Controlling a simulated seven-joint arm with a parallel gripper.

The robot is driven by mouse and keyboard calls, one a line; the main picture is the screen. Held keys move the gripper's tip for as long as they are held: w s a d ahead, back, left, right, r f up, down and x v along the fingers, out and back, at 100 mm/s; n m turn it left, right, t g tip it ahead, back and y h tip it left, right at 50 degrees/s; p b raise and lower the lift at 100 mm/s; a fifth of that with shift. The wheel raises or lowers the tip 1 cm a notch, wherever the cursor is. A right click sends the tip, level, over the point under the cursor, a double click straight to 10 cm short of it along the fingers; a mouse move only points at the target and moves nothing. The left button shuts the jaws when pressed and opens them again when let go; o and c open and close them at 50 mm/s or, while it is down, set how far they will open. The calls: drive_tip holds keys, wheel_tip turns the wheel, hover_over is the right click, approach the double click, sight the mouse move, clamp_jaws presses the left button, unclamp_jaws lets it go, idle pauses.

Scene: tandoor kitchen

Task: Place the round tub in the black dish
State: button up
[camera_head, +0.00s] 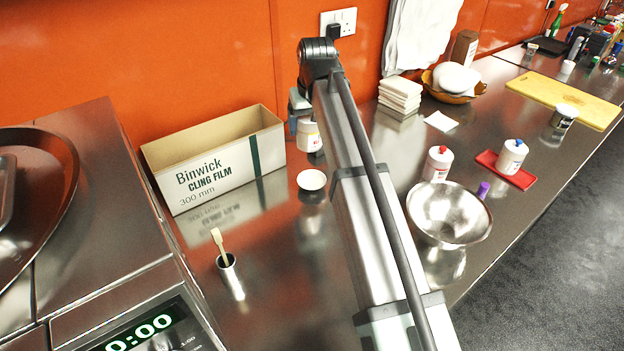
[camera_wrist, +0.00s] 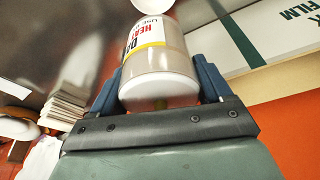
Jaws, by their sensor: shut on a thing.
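My gripper (camera_wrist: 158,88) is shut on a white round tub (camera_wrist: 158,62) with a red, black and yellow label, one blue finger on each side. In the head view the tub (camera_head: 309,136) shows beside the cling film box, partly behind my gripper (camera_head: 299,108). I cannot tell whether its base touches the counter. A flat black dish-like tray (camera_head: 539,41) lies far off at the upper right, with a small jar on it. I cannot tell for sure that it is the black dish.
The cling film box (camera_head: 213,160) stands close left of the tub. A small white round container (camera_head: 312,180) stands in front. A metal bowl (camera_head: 448,215), white bottles, a red tray (camera_head: 506,170), stacked white containers (camera_head: 400,94) and a yellow board (camera_head: 566,98) are to the right.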

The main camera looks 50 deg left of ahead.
sight(316, 133)
drive_tip(key=shift+s+d+f, duration=0.2)
drive_tip(key=shift+s+d, duration=0.05)
drive_tip(key=shift+d, duration=0.3)
drive_tip(key=shift+s+d+f, duration=0.15)
drive_tip(key=shift+s+d, duration=0.1)
drive_tip(key=shift+d, duration=0.25)
drive_tip(key=shift+s+d+f, duration=0.15)
drive_tip(key=shift+d+f, duration=0.1)
drive_tip(key=shift+f, duration=4.85)
drive_tip(key=shift+f, duration=0.35)
drive_tip(key=o, duration=1.2)
drive_tip(key=shift+r, duration=0.6)
drive_tip(key=v, duration=1.1)
drive_tip(key=shift+d+r, duration=0.1)
drive_tip(key=shift+r, duration=0.15)
